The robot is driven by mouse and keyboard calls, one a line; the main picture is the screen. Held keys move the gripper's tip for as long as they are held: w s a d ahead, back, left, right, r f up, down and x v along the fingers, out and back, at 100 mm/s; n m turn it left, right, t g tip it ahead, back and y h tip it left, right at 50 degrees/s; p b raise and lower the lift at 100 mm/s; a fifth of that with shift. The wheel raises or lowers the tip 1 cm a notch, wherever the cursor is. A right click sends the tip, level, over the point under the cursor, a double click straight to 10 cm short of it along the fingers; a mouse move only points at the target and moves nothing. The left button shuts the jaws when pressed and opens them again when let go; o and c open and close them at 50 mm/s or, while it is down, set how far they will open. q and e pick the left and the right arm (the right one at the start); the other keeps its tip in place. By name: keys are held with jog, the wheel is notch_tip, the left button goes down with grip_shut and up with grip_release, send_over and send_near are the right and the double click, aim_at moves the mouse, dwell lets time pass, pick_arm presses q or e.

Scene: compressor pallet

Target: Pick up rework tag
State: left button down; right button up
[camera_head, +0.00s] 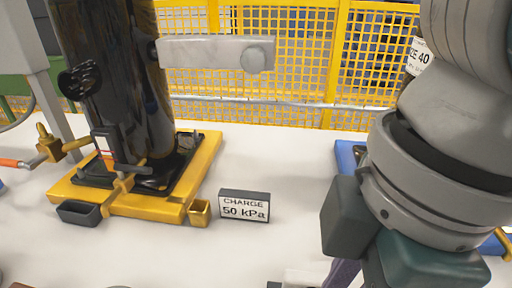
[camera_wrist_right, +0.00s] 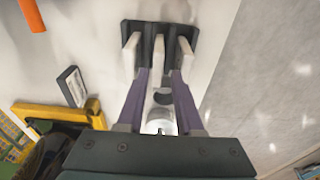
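No thing with a readable rework marking shows, so I cannot tell for sure which is the rework tag. In the right wrist view a dark slotted block (camera_wrist_right: 172,32) lies at the fingertips, with a narrow pale upright piece (camera_wrist_right: 158,50) in its middle. My right gripper (camera_wrist_right: 159,58) has purple fingers with white tips, spread either side of that pale piece with gaps between. It looks open and empty. In the head view my right wrist hides most of this; a purple finger (camera_head: 341,273) shows at the bottom edge. My left gripper is not in view.
A black cylinder (camera_head: 115,60) stands on a yellow base (camera_head: 150,206) at left, with a pale arm (camera_head: 205,52) sticking out. A "CHARGE 50 kPa" sign (camera_head: 244,206) stands on the white table (camera_head: 240,250). A blue object (camera_head: 349,156) is partly hidden by my right arm. Yellow fencing stands behind.

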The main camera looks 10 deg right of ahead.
jog(key=f+b, duration=0.1)
jog(key=f, duration=0.1)
jog(key=a+f, duration=0.1)
jog(key=f, duration=0.2)
jog(key=f+b, duration=0.1)
jog(key=f, duration=0.1)
jog(key=shift+w+a+f+b, duration=0.15)
jog(key=shift+w+f+b, duration=0.15)
jog(key=shift+b, duration=0.05)
jog(key=c, duration=0.5)
grip_shut()
